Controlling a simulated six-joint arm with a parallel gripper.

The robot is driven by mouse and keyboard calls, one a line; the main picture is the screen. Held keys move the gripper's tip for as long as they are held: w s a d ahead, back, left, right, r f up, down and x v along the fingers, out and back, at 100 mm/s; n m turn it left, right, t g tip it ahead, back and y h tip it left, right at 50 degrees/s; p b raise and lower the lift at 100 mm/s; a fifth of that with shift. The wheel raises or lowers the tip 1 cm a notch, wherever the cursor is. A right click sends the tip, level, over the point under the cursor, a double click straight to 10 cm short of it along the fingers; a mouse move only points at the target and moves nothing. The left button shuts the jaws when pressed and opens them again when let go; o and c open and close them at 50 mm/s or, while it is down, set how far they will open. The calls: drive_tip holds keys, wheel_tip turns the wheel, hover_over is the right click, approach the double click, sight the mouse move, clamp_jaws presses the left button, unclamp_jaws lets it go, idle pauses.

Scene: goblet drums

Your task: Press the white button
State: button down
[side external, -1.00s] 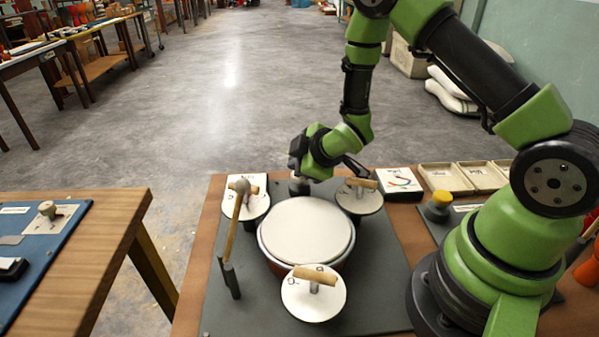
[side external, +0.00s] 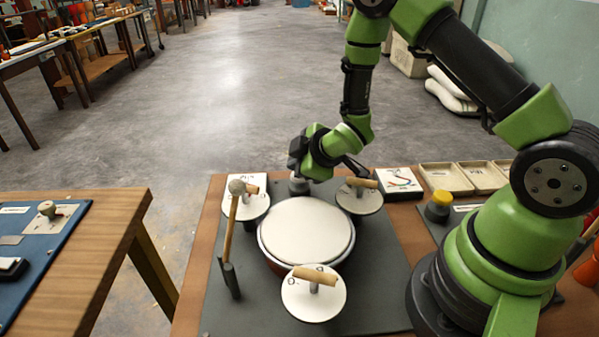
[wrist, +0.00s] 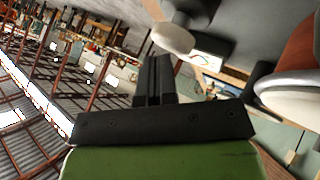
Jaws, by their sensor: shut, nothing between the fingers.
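The goblet drum (side external: 305,230) has a pale head and fills the middle of the dark mat. In the wrist view my gripper (wrist: 160,62) is shut and empty, its dark fingers together. A pale round disc shows close beyond the fingertips there; I cannot tell whether they touch it. In the side view my gripper is at the far side of the drum, its fingertips hard to make out.
White discs with wooden handles stand around the drum at left (side external: 248,207), right (side external: 351,203) and front (side external: 318,300). A mallet (side external: 232,235) stands upright at the left. A yellow button (side external: 440,201) and shallow trays (side external: 447,178) are at the right.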

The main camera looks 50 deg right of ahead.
drive_tip(key=shift+s+a+f, duration=0.1)
drive_tip(key=shift+a+f, duration=0.1)
drive_tip(key=shift+f, duration=0.15)
drive_tip(key=shift+r, duration=0.2)
drive_tip(key=shift+s+r, duration=0.1)
drive_tip(key=shift+r, duration=2.2)
drive_tip(key=s+a+r+m+g, duration=0.1)
drive_tip(key=s+r+m, duration=0.2)
drive_tip(key=r, duration=0.4)
drive_tip(key=s+a+r+m, duration=0.1)
drive_tip(key=s+r+m, duration=0.25)
drive_tip(key=r, duration=0.35)
drive_tip(key=s+a+r+m+y, duration=0.1)
drive_tip(key=s+a+r+m, duration=0.1)
drive_tip(key=s, duration=0.5)
drive_tip(key=s+a+r+m+g+y, duration=0.1)
drive_tip(key=s+r+m, duration=0.3)
drive_tip(key=s, duration=0.4)
drive_tip(key=shift+s+a+r+y, duration=0.15)
drive_tip(key=shift+s+a+y, duration=0.15)
drive_tip(key=shift+a, duration=0.25)
